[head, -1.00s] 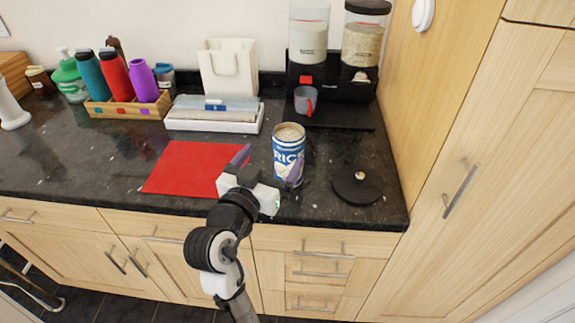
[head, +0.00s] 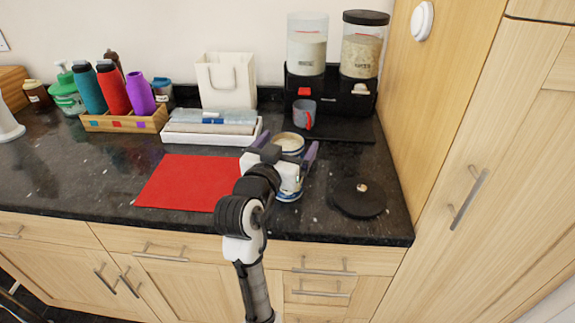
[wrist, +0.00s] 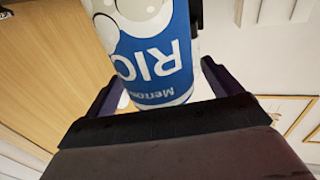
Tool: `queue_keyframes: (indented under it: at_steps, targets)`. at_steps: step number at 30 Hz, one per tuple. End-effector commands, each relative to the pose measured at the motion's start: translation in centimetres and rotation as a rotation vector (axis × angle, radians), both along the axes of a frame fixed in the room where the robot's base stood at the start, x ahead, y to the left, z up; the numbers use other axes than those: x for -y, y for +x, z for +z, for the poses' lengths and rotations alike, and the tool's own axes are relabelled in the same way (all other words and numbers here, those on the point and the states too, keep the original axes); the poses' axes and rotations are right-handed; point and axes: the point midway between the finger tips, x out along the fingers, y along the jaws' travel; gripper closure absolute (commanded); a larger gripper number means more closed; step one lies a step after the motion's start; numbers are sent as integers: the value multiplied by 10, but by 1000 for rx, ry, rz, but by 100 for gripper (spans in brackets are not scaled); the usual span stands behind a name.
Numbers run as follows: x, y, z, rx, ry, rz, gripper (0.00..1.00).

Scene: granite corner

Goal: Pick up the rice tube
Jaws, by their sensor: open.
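The rice tube (head: 289,143) is a blue and white can standing upright on the dark counter, with its lid off and pale contents at the top. My gripper (head: 287,150) is in front of it and hides most of its body in the head view. In the wrist view the blue label with white letters (wrist: 155,65) lies between the fingers of my gripper (wrist: 158,85), one on each side. The jaws are open, and a gap shows between the label and the right finger.
A round black lid (head: 358,198) lies right of the tube. A red mat (head: 185,182) lies to the left. Behind are a dispenser stand (head: 330,98) with a grey cup (head: 304,113), and a white tray (head: 200,138). A tall wooden cabinet (head: 440,110) bounds the right.

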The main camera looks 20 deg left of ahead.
Motion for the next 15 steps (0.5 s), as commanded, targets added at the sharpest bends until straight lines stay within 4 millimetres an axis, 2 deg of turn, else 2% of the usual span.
queue_keyframes:
  at_steps: [1, 5, 12, 13, 15]
  targets:
    - [1, 8, 3, -2, 0, -2, 10]
    - [1, 20, 1, -1, 1, -1, 10]
    - [0, 22, 0, 0, 1, 0, 10]
    - [0, 22, 0, 0, 1, 0, 11]
    - [0, 22, 0, 0, 1, 0, 20]
